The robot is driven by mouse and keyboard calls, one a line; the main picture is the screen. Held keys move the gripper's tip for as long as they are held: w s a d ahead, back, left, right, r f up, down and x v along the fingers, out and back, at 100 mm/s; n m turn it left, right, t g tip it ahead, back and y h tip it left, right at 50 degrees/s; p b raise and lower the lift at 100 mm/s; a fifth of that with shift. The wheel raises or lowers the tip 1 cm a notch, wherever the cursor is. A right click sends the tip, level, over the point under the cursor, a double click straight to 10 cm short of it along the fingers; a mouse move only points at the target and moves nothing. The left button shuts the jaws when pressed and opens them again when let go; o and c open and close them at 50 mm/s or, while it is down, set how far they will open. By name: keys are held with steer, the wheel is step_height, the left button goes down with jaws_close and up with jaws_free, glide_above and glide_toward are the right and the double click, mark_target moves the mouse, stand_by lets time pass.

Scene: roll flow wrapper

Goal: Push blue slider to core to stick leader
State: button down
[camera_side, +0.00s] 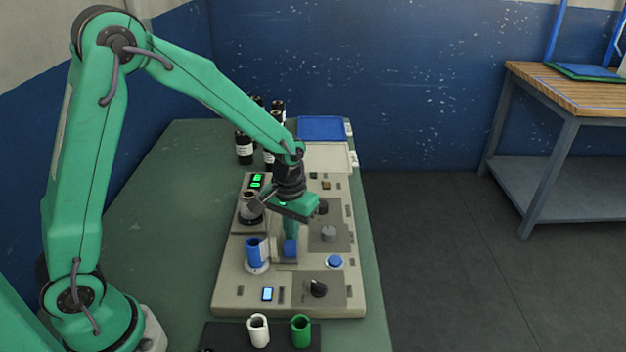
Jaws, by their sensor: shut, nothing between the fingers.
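The blue slider (290,248) is a small block on the beige panel (236,297), right of the core. The core (253,252) is a blue tube standing upright on a pale round base. A pale upright piece (268,249) shows between core and slider; I cannot tell if it is the leader or whether it touches the core. My gripper (291,236) points down with its fingers shut and empty. Its tips are at the top of the slider and hide part of it; contact is unclear.
A black knob (318,288), a blue button (334,262) and a grey knob (329,233) stand nearby. White (259,330) and green (301,331) tubes stand at the front. Dark bottles (243,148) and trays (322,128) are behind. The green table's left side is clear.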

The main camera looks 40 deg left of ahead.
steer(key=shift+w+a, duration=0.2)
steer(key=shift+a, duration=0.05)
steer(key=shift+r, duration=0.2)
step_height(320, 180, up, 8)
steer(key=shift+f, duration=0.2)
stand_by(1.0)
